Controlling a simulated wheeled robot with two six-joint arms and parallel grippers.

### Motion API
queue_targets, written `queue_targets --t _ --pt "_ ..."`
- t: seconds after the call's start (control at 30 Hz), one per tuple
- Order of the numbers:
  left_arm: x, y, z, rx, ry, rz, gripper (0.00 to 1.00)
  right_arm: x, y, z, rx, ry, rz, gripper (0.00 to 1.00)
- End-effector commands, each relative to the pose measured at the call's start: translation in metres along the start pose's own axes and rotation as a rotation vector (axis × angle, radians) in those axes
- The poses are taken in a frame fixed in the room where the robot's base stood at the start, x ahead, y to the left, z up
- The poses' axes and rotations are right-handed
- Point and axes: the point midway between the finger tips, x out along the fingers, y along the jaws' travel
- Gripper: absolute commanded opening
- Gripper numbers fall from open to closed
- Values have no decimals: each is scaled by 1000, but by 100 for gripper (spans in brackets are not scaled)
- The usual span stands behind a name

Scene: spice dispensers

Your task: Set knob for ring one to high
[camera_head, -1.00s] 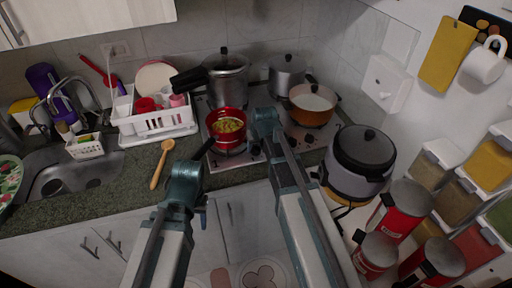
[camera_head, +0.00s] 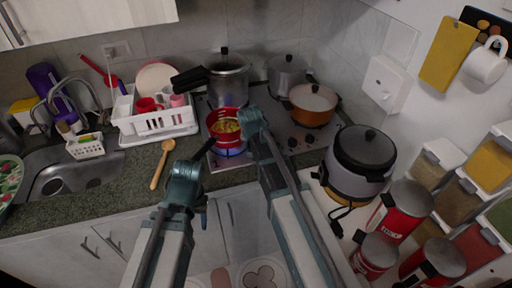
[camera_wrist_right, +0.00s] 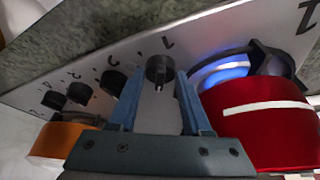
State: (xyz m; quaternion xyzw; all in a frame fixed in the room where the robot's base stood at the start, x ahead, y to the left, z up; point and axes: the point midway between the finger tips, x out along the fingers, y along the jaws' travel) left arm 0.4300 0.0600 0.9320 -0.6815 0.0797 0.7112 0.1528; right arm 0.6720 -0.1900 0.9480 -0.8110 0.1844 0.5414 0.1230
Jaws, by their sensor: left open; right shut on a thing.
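The knob for ring one (camera_wrist_right: 159,71) is black, on the stove's front panel below a "1" mark in the right wrist view. My right gripper (camera_wrist_right: 159,76) is shut on it, a finger on each side; in the head view this gripper (camera_head: 252,122) is at the stove's front and hides the knob. A blue flame (camera_wrist_right: 222,72) burns on the ring beside that knob, under the red pot (camera_wrist_right: 262,125). In the head view the red pot (camera_head: 224,120) holds yellowish food. My left gripper (camera_head: 188,170) is open and empty in front of the counter, near the pot's dark handle.
Several other black knobs (camera_wrist_right: 114,81) line the panel. An orange pot (camera_head: 313,107), a pressure cooker (camera_head: 228,75) and a grey pot (camera_head: 287,73) stand on the stove. A wooden spoon (camera_head: 162,165) lies on the counter. A rice cooker (camera_head: 360,165) stands to the right.

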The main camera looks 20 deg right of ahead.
Motion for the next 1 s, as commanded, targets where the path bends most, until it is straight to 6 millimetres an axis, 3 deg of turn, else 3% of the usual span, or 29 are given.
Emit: queue_targets --t 0.4,1.0 --pt "0 0 0 0 0 0 50 0 -2 0 204 -1 84 0" --pt "0 0 0 0 0 0 50 0 -2 0 247 -2 103 0"
